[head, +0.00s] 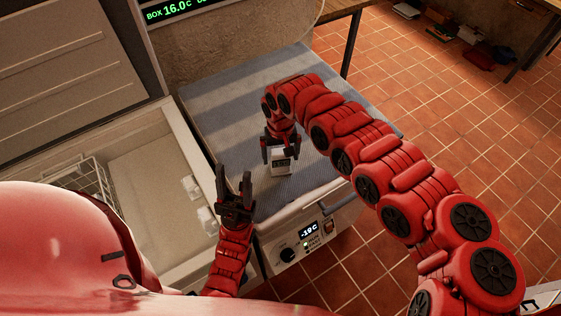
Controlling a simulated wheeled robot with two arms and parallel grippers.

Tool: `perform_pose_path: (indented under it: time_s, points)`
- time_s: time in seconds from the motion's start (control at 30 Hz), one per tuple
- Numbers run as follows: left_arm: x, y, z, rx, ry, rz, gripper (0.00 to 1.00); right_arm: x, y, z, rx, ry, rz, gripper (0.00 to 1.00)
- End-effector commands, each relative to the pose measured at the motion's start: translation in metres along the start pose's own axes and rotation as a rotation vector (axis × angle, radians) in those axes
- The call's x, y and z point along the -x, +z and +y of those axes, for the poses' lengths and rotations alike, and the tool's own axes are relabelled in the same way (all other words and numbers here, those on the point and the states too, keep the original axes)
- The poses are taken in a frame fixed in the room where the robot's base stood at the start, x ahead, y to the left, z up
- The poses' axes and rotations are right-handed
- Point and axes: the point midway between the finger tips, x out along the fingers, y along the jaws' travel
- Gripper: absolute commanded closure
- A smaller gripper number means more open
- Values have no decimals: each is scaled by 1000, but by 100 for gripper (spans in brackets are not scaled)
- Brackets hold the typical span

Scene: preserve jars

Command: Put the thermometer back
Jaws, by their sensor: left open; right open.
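A small white device with a dark display, which looks like the thermometer (281,163), stands on a blue-grey striped cloth (225,95) to the right of the open freezer. My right gripper (280,155) reaches down over it from behind. Its jaws are open, with one finger on each side of the device; I cannot tell whether they touch it. My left gripper (234,184) is open and empty, pointing up, to the left of the device near the freezer's right rim.
The open chest freezer (188,150) holds a wire basket (88,178) at its left. A panel (300,240) reading about -19 C is on the front below the cloth. A sign (180,10) at the top reads BOX 16.0 C. The cloth's far part is clear.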

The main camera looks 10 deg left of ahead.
Motion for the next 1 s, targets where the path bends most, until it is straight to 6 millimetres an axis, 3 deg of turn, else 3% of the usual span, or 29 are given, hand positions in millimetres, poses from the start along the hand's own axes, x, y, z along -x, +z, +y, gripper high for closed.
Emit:
perform_pose_path:
  time_s: [0.3, 0.5, 0.7, 1.0]
  points:
    - [32, 5, 2, 0, 0, 0, 50, 79, -2, 0, 1, -3, 9, 0]
    - [42, 7, 2, 0, 0, 0, 50, 116, -2, -1, 0, -3, 7, 0]
    - [46, 8, 2, 0, 0, 0, 50, 134, 0, -1, 0, -2, 2, 0]
    - [45, 8, 2, 0, 0, 0, 50, 136, 0, 0, 0, -2, 0, 0]
